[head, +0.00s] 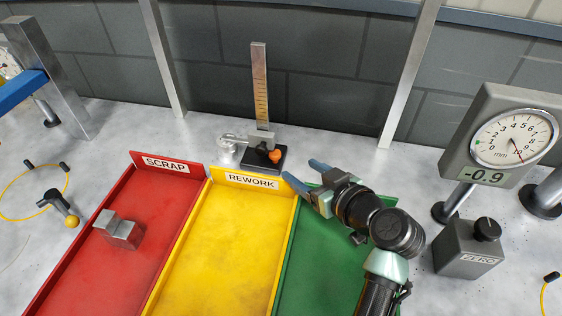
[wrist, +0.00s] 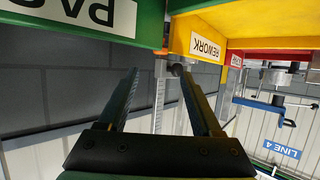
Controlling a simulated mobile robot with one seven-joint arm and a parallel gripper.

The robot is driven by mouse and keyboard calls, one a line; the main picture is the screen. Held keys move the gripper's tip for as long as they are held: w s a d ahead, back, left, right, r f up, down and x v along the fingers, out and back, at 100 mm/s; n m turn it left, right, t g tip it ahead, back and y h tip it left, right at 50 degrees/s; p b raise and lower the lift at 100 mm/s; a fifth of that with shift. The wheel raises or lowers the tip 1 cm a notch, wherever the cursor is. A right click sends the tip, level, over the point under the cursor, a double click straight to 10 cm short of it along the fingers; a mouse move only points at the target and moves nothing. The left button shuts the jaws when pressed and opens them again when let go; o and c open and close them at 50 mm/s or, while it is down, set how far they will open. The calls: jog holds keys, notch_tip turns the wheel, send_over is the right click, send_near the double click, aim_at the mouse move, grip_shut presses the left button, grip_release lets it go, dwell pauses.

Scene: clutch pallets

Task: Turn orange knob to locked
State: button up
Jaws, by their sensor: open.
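The orange knob (head: 274,155) is small and sits low on the black base of an upright height gauge (head: 260,85) with a metal scale, behind the yellow tray. My gripper (head: 298,168) is open and empty, with blue fingers, just right of and nearer than the knob, above the back of the green tray. It does not touch the knob. In the wrist view, my open fingers (wrist: 157,70) point toward the gauge's column (wrist: 160,95), which shows between them. The knob's lock marking is too small to read.
Red SCRAP (head: 125,195), yellow REWORK (head: 232,225) and green (head: 330,235) trays fill the front. A metal block (head: 120,232) lies in the red one.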

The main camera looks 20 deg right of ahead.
aim_at(277, 156)
jog(key=x, duration=1)
jog(key=shift+w+f, duration=0.1)
jog(key=shift+a, duration=0.1)
grip_shut()
